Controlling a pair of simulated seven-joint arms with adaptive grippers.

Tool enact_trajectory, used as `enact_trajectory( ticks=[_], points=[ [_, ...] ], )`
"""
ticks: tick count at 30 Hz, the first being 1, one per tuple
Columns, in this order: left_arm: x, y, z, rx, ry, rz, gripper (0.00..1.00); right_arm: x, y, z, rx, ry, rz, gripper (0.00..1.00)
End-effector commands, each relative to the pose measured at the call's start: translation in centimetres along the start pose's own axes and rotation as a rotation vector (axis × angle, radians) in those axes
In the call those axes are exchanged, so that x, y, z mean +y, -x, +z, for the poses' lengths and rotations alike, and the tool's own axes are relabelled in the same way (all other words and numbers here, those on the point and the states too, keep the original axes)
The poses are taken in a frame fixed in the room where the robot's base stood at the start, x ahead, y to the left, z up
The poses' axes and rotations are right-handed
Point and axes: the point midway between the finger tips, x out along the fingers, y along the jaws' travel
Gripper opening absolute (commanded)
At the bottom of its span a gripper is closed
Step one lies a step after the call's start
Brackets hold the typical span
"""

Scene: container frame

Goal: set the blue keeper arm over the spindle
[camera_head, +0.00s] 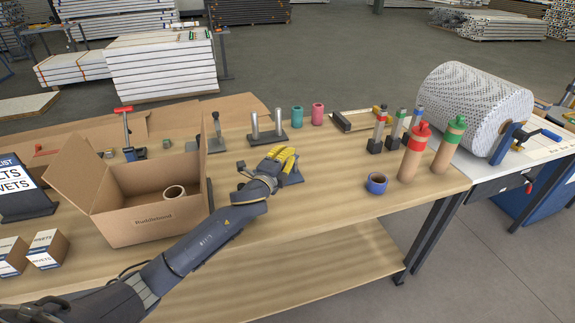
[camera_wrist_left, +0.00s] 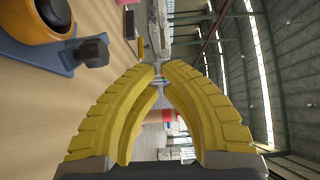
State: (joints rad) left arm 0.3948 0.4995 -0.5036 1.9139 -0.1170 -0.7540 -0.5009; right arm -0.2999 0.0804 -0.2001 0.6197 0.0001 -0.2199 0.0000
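My left gripper (camera_head: 287,155) reaches over the middle of the bench, its yellow fingers pointing to the back right. In the left wrist view, the fingertips (camera_wrist_left: 159,68) come nearly together and no held object shows between them. A blue flat part (camera_wrist_left: 62,52) with a black knob lies at upper left there, beside an orange round part (camera_wrist_left: 48,18) with a dark centre, apart from the fingers. In the head view, a blue part (camera_head: 509,139) sits at the near end of a large white patterned roll (camera_head: 470,105). The spindle is not clearly visible. My right gripper is not in view.
An open cardboard box (camera_head: 150,222) stands left of my gripper. Two grey posts (camera_head: 268,130) are behind it. A blue ring-shaped roll (camera_head: 377,184), a red-capped bottle (camera_head: 412,155) and a green-capped bottle (camera_head: 449,145) stand to the right. The front of the bench between is clear.

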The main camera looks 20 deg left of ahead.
Motion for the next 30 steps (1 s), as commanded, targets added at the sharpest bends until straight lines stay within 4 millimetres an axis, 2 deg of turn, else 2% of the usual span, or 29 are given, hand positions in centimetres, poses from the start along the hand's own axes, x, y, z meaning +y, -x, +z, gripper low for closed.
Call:
enact_trajectory(
  ticks=[3, 9, 20, 21, 23, 26, 30],
  points=[
    [-1.5, 0.0, 0.0, 0.0, -0.002, -0.001, 0.0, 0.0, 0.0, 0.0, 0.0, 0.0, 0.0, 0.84],
    [-2.7, 0.0, 0.0, 0.0, 0.0, 0.001, 0.0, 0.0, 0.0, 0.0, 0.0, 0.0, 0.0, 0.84],
    [-2.9, 0.0, 0.0, 0.0, 0.0, 0.001, 0.0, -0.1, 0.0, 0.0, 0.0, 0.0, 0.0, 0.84],
    [-2.9, 0.0, 0.0, 0.001, 0.0, 0.001, 0.03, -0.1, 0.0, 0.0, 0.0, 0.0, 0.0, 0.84],
    [-2.9, 0.1, -0.1, 0.005, 0.004, 0.002, 0.0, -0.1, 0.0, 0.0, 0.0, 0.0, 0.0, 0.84],
    [-2.6, 0.3, -1.1, 0.038, 0.035, 0.006, 0.0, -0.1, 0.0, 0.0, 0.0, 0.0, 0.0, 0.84],
    [-1.9, 1.2, -4.4, 0.159, 0.152, 0.014, 0.0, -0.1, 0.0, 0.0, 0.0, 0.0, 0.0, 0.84]
  ],
)
